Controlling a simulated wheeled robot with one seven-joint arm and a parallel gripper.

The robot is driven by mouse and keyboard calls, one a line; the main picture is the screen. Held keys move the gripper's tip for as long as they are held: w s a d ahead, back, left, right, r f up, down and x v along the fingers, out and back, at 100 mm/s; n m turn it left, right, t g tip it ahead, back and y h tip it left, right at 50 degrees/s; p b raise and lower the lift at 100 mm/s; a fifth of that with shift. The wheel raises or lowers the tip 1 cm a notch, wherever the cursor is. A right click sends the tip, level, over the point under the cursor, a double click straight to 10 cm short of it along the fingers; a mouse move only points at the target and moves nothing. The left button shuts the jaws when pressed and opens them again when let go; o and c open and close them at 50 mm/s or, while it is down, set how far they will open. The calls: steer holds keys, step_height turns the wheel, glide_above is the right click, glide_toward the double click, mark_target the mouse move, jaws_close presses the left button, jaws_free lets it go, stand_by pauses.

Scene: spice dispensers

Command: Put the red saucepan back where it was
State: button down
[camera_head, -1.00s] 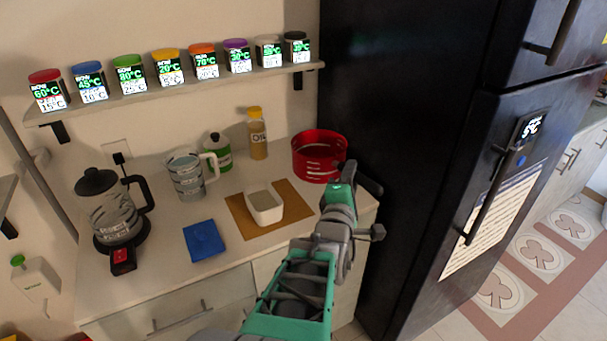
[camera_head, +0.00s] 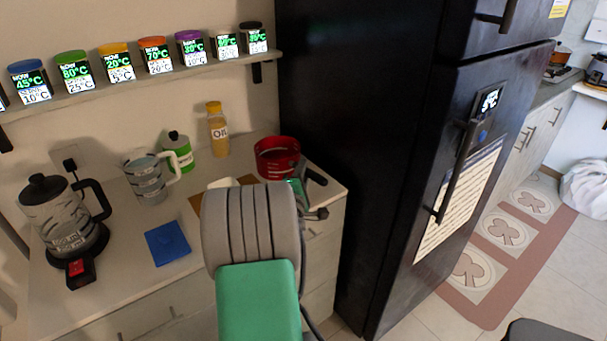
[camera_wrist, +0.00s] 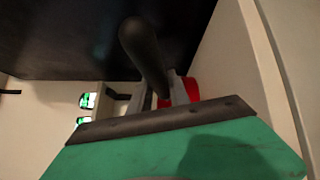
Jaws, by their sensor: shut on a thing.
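The red saucepan (camera_head: 277,157) is at the back right of the counter, beside the black fridge. Its open top and red side show in the head view; I cannot tell whether its base touches the counter. Its dark handle (camera_head: 316,175) points toward the front right. My gripper (camera_head: 300,186) is at the handle, mostly hidden behind my arm. In the wrist view the dark handle (camera_wrist: 145,55) runs up from between the grey fingers of my gripper (camera_wrist: 163,92), shut on it. A bit of the red saucepan (camera_wrist: 191,89) shows just beyond the fingers.
The black fridge (camera_head: 400,110) closes off the right of the counter. An oil bottle (camera_head: 218,132), a green bottle (camera_head: 178,152), a measuring jug (camera_head: 148,178) and a kettle (camera_head: 62,215) stand to the left. A blue cloth (camera_head: 167,243) lies in front. Spice jars line the shelf (camera_head: 150,82) above.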

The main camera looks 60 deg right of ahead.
steer(key=shift+r, duration=0.15)
steer(key=shift+f, duration=0.25)
steer(key=c, duration=1.2)
jaws_free()
steer(key=shift+c, duration=0.2)
steer(key=shift+r, duration=0.25)
steer(key=b+v, duration=0.2)
steer(key=v, duration=1)
steer(key=shift+f, duration=0.2)
